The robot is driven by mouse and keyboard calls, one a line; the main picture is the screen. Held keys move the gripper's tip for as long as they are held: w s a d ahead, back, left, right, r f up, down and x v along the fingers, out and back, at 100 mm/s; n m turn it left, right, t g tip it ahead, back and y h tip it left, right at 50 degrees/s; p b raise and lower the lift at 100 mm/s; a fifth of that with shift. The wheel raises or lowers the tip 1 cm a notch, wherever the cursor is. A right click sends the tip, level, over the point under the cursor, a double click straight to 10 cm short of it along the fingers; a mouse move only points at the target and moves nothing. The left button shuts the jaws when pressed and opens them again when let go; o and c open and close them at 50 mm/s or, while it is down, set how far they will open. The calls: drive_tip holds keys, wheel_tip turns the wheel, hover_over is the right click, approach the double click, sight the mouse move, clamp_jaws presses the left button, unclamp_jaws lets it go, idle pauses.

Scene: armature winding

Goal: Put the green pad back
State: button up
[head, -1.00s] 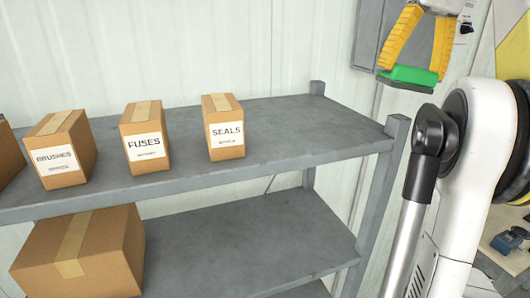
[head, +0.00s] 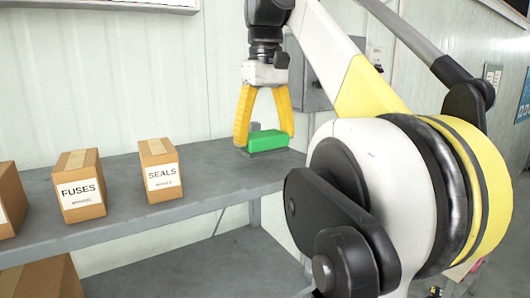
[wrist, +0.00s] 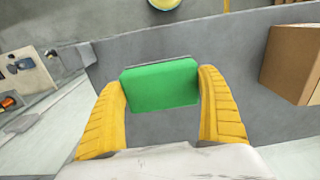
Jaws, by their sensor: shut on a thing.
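The green pad (head: 272,141) is between the two yellow fingers of my gripper (head: 264,143), which is shut on it. The gripper points down over the right end of the grey shelf's top board (head: 215,165), to the right of the SEALS box. The pad is at or just above the board; I cannot tell whether it touches. In the wrist view the pad (wrist: 160,86) spans the gap between the fingertips (wrist: 162,80), with grey surface below it.
The SEALS box (head: 161,172) and FUSES box (head: 79,188) stand on the top board to the left. A cardboard box (wrist: 292,62) shows at the right of the wrist view. A larger box (head: 42,280) is on the lower board. The wall stands close behind.

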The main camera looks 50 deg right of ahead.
sight(265, 153)
wheel_tip(265, 153, down, 3)
drive_tip(key=shift+s+a+f, duration=0.15)
drive_tip(key=shift+f, duration=0.15)
drive_tip(key=shift+f, duration=0.1)
drive_tip(key=o, duration=1)
drive_tip(key=shift+o, duration=0.2)
wheel_tip(265, 153, up, 12)
drive_tip(key=shift+r+p, duration=0.15)
drive_tip(key=shift+p, duration=0.9)
